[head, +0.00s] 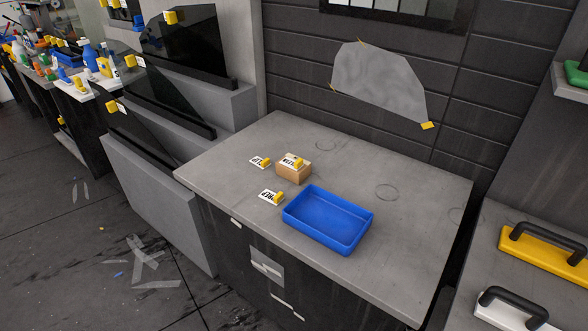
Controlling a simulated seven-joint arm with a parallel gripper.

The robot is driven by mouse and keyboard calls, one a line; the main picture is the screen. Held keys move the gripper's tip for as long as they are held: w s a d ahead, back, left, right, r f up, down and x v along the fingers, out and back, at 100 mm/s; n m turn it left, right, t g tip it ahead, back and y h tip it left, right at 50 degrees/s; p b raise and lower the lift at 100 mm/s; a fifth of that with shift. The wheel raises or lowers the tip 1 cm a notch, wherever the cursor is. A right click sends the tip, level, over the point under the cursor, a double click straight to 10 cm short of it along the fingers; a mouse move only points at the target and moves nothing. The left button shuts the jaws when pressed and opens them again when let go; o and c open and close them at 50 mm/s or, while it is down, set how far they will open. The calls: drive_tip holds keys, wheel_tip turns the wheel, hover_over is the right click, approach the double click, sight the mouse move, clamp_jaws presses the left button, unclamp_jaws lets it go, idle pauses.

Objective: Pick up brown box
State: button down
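The brown box (294,175) sits on the grey countertop (400,235), just behind the blue tray. A white card with black lettering and a yellow piece (292,161) lies on top of the box and covers much of its upper face. The front and right sides of the box show. My gripper is not in view.
An empty blue tray (328,219) stands close in front of the box. Two similar cards with yellow pieces (260,162) (272,197) lie left of it. The counter's right side is clear. Yellow (545,252) and white (510,312) handled tools lie on the right surface.

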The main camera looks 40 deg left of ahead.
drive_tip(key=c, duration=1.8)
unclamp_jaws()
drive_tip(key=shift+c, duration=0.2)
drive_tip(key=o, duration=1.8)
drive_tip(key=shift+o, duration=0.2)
